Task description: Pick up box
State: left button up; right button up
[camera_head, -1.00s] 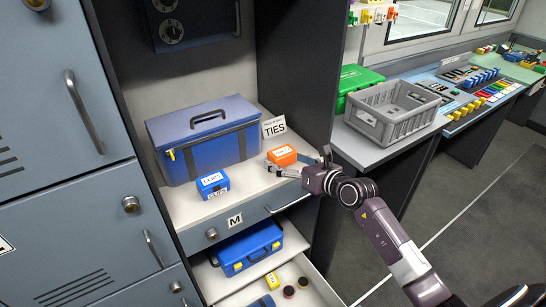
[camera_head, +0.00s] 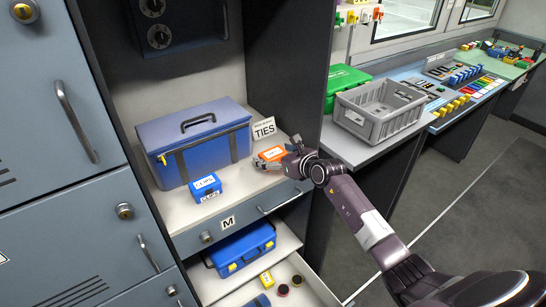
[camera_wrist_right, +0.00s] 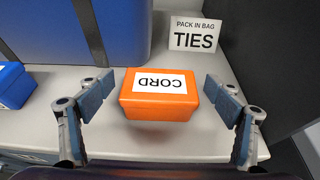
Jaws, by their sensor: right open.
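An orange box labelled CORD (camera_wrist_right: 160,98) sits on the light shelf. In the head view the orange box (camera_head: 271,154) is partly hidden by my right gripper. My right gripper (camera_wrist_right: 160,88) is open, with one finger on each side of the orange box and a gap on both sides. In the head view my right gripper (camera_head: 276,161) is over the shelf's right front part. A small blue box labelled CLIPS (camera_head: 205,188) stands to the left; its edge also shows in the right wrist view (camera_wrist_right: 14,85). My left gripper is not in view.
A large blue case (camera_head: 193,143) stands behind the boxes. A white TIES card (camera_head: 263,129) leans behind the orange box. A grey crate (camera_head: 381,112) is on the counter at right.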

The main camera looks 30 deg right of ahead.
jog(key=shift+w+f, duration=0.2)
jog(key=shift+w, duration=0.2)
jog(key=shift+c, duration=0.4)
jog(key=shift+r, duration=0.1)
jog(key=c, duration=1.2)
